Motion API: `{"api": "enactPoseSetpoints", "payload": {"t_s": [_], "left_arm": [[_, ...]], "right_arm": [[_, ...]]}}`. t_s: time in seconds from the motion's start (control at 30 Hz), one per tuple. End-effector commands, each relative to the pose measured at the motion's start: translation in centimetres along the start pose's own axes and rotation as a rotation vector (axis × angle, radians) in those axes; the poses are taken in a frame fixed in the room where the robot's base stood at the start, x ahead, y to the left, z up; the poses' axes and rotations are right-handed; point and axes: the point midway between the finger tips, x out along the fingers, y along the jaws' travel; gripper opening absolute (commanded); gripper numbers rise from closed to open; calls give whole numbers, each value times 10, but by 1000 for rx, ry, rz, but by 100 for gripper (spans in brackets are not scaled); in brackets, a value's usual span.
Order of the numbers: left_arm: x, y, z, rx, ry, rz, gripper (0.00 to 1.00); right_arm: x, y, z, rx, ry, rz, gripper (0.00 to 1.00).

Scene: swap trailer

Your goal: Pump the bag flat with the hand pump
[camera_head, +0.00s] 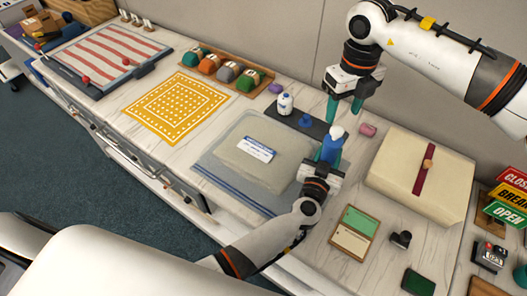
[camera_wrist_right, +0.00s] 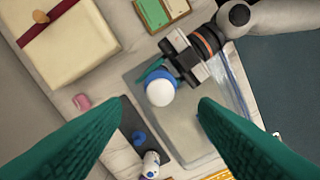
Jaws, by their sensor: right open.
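The clear bag (camera_head: 215,165) lies on the counter with a puffy beige filling, a labelled top and a blue strip along its front edge. It also shows in the wrist view (camera_wrist_right: 195,125). The hand pump (camera_head: 332,147), blue with a white knob, stands upright at the bag's right end; the wrist view shows its knob from above (camera_wrist_right: 161,92). My left gripper (camera_head: 329,158) is shut around the pump's body, a teal finger on each side. My right gripper (camera_head: 344,110) is open and empty above the pump, its fingers framing the knob in the wrist view (camera_wrist_right: 160,104).
A dark mat (camera_head: 297,116) behind the bag bears a white bottle (camera_head: 285,104) and a small blue piece (camera_head: 306,121). A pink item (camera_head: 368,130) and a cream box (camera_head: 400,170) stand to the right. A green-and-cream case (camera_head: 354,233) lies in front.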

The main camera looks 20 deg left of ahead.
Motion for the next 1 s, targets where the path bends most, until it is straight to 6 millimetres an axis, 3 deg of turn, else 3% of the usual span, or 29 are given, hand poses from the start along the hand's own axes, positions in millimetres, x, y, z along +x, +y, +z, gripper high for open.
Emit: {"api": "enactPoseSetpoints", "payload": {"t_s": [0.17, 0.7, 1.0], "left_arm": [[0, 0, -2, 0, 3, -1, 7], [0, 0, -2, 0, 3, -1, 7], [0, 0, -1, 0, 2, 0, 7]], "right_arm": [[-9, 0, 0, 0, 2, 1, 55], [-109, 0, 0, 0, 2, 1, 55], [-121, 0, 0, -1, 0, 0, 55]]}}
